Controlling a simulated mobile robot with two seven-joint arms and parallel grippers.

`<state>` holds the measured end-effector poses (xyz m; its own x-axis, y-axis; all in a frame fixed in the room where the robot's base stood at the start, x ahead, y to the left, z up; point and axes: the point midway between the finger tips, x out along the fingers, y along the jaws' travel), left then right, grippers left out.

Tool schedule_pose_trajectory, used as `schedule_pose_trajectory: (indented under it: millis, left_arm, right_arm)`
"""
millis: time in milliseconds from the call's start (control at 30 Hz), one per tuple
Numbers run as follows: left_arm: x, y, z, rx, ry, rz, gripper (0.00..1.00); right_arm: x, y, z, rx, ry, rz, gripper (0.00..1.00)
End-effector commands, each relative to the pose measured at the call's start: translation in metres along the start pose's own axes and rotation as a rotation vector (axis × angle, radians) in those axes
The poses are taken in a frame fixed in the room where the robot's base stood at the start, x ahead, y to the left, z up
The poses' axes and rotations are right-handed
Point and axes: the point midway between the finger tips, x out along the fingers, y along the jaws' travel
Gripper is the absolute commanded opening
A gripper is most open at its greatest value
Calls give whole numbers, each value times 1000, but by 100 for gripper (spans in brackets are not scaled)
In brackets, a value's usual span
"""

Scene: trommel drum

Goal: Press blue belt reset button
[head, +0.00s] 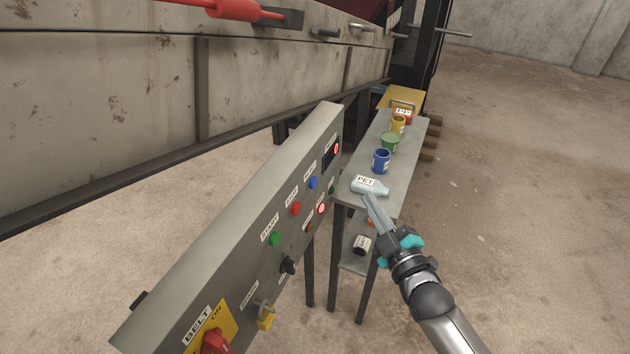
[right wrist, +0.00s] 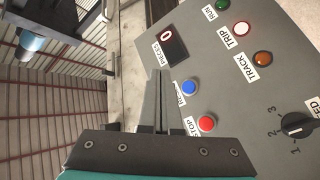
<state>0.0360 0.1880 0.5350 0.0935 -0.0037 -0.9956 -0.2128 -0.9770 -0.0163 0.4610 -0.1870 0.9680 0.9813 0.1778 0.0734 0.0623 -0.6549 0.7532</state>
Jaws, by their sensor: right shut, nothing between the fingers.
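The blue button (head: 313,183) sits on the grey control panel (head: 262,205), above and right of the red stop button (head: 296,208). In the right wrist view the blue button (right wrist: 189,88) shows just right of my fingers, its label partly hidden by them. The red button (right wrist: 207,124) is below it there. My right gripper (head: 369,200) is shut and empty, to the right of the panel in the head view. In the right wrist view its closed fingers (right wrist: 152,85) point toward the panel's edge beside the blue button; I cannot tell the gap. My left gripper is not in view.
The panel also has a green start button (head: 274,239), a black knob (head: 288,265) and a red belt switch (head: 215,342). A narrow table (head: 408,151) behind holds a PET bottle (head: 371,187) and several coloured cups. Open concrete floor lies to the right.

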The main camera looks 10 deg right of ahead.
Motion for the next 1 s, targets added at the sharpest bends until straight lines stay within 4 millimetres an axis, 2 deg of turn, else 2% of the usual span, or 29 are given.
schedule_pose_trajectory:
  millis: [267, 700, 1000]
  left_arm:
    - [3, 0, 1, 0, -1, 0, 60]
    - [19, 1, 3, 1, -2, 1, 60]
    - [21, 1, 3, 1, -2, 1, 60]
  right_arm:
    - [6, -6, -4, 2, 0, 0, 0]
    - [47, -36, -34, 3, -1, -1, 0]
    - [61, -45, -44, 1, -1, -2, 0]
